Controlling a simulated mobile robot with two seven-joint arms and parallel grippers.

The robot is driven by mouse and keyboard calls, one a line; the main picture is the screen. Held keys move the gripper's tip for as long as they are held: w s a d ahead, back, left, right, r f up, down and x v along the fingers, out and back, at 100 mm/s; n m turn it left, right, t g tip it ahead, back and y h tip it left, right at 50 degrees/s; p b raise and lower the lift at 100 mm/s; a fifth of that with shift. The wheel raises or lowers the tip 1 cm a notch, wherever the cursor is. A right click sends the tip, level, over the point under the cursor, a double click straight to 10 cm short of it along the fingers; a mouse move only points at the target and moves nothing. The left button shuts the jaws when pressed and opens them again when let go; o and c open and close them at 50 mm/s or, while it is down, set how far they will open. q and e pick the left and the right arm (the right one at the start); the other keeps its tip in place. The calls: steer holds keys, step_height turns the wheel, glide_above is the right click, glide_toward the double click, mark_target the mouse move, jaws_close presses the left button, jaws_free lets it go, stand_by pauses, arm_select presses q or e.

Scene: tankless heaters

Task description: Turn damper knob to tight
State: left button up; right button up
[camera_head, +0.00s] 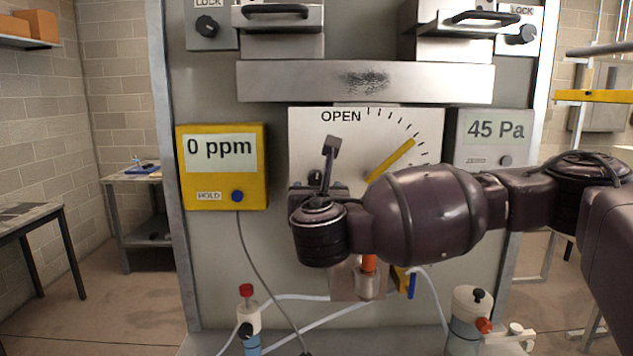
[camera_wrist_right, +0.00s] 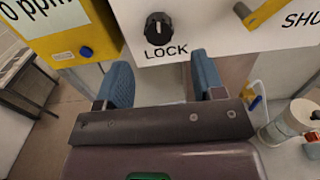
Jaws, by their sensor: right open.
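The white damper panel (camera_head: 310,130) has a scale marked OPEN and a yellow pointer (camera_head: 392,159) slanting up and right. Its black round knob (camera_wrist_right: 159,28), with LOCK printed below it, shows in the right wrist view. A light mark on the knob seems to point up. In the head view my right wrist largely hides this knob. My right gripper (camera_wrist_right: 161,83) is open and empty, its two blue fingers apart below the knob and not touching it. My left gripper is in neither view.
A yellow "0 ppm" meter (camera_head: 253,170) is left of the panel, and a grey "45 Pa" meter (camera_head: 480,152) is right. Two more LOCK knobs (camera_head: 207,26) (camera_head: 521,35) sit above. Hoses and bottles (camera_head: 470,315) stand below the panel.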

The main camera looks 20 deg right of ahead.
mark_target(317, 182)
steer(key=x, duration=0.7)
steer(key=shift+w+f, duration=0.1)
steer(key=shift+w, duration=0.15)
steer(key=shift+c, duration=0.4)
steer(key=c, duration=0.8)
steer(key=shift+c, duration=0.2)
